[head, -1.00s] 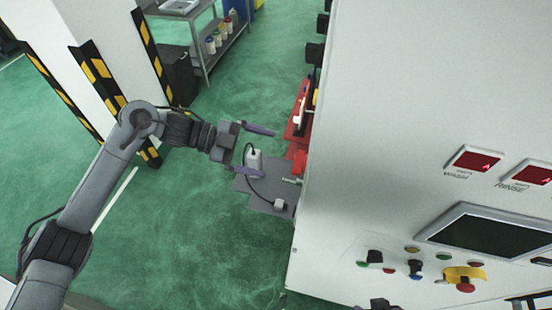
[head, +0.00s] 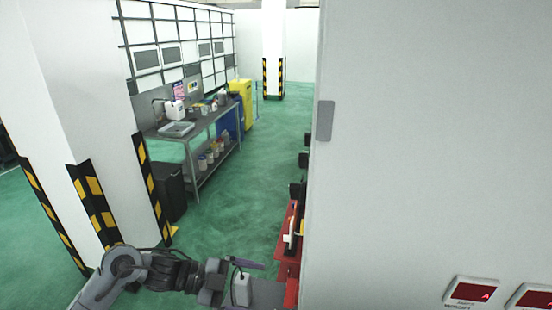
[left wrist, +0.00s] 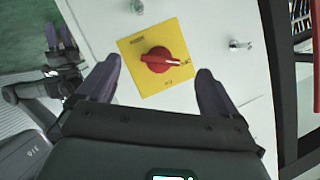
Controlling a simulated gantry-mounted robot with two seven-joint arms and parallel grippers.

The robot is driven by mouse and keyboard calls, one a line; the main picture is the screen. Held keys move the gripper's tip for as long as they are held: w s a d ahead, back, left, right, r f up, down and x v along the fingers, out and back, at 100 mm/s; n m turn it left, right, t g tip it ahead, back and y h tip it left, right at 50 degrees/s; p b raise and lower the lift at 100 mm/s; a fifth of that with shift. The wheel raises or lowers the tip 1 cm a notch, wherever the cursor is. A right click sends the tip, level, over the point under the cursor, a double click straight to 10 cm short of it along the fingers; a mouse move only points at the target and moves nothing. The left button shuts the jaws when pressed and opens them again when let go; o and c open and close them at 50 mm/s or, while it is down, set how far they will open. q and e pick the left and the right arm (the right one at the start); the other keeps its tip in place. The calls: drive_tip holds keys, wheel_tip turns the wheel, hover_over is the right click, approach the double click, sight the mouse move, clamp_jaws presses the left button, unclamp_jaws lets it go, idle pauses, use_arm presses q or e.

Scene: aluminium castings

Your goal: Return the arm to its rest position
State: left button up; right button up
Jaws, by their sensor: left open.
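My left arm comes in low at the left of the head view, and its gripper (head: 245,283) is beside the red-edged side of the white cabinet. The lower part of that gripper is cut off by the frame's edge. In the left wrist view, its two purple fingers (left wrist: 155,88) are spread apart with nothing held. A red rotary knob (left wrist: 160,60) on a yellow plate (left wrist: 133,52) shows beyond and between the fingertips; I cannot tell the distance. Another purple-fingered gripper (left wrist: 60,40), my right one, shows at the left of that view; its opening is unclear.
The white cabinet (head: 430,150) fills the right of the head view. A pillar (head: 75,110) with black-yellow guards stands at the left. A grey bench (head: 190,133) and a dark bin (head: 170,190) stand behind. Green floor (head: 240,190) is clear between them.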

use_arm(q)
drive_tip(key=s+d+f+n+t+y+p, duration=0.3)
drive_tip(key=d+f+n+t, duration=0.2)
drive_tip(key=f+n+t, duration=0.25)
drive_tip(key=s+a+f+n+g+y+p, duration=0.1)
drive_tip(key=s+a+n+y, duration=0.4)
drive_tip(key=s, duration=0.8)
drive_tip(key=s+a+f+n+g+y+p, duration=0.2)
drive_tip(key=s+a+f+n+g+y, duration=0.2)
drive_tip(key=s+a+n, duration=0.5)
drive_tip(key=s+a+f+y, duration=0.1)
drive_tip(key=s+a+f, duration=0.1)
drive_tip(key=s+a, duration=0.2)
drive_tip(key=shift+s+a+y, duration=0.25)
drive_tip(key=shift+a+y, duration=0.05)
drive_tip(key=shift+a, duration=0.25)
drive_tip(key=shift+f, duration=0.1)
